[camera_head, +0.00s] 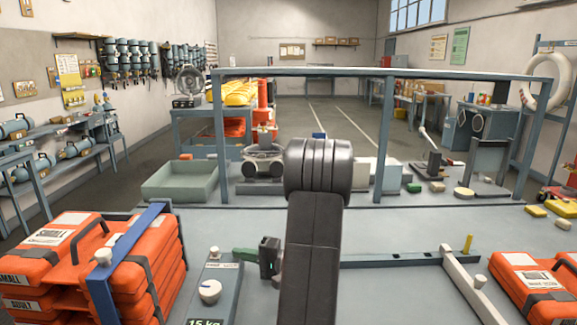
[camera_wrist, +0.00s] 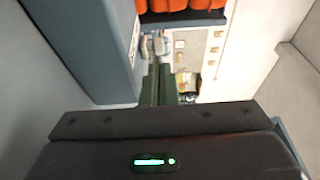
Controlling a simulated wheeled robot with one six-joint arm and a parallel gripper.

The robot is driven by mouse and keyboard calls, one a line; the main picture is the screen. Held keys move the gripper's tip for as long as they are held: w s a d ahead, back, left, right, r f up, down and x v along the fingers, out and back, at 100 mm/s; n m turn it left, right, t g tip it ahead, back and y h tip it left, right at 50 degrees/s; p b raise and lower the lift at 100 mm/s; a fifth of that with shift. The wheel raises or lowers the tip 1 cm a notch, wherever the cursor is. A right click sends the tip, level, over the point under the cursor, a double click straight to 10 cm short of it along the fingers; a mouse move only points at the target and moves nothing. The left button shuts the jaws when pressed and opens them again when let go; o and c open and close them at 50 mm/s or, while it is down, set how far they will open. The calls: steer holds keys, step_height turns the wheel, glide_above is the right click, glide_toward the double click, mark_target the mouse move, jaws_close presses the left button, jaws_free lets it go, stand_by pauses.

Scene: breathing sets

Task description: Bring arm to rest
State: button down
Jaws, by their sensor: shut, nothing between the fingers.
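My arm rises from the bottom centre of the head view, a dark link ending in a thick rounded joint, in front of the workbench (camera_head: 400,225). The fingers are close together, shut and empty. They point toward a pale panel with small items, and I see no contact with anything.
Orange cases (camera_head: 143,262) are stacked at the left front; another orange case (camera_head: 530,285) lies at the right. A blue-grey frame (camera_head: 455,74) spans the bench. A green-grey tray (camera_head: 180,187) stands left of centre. In the wrist view, a blue-grey panel (camera_wrist: 85,45) is close at left.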

steer(key=shift+w+d+r+p, duration=0.15)
steer(key=shift+r+p, duration=0.1)
steer(key=shift+p, duration=0.15)
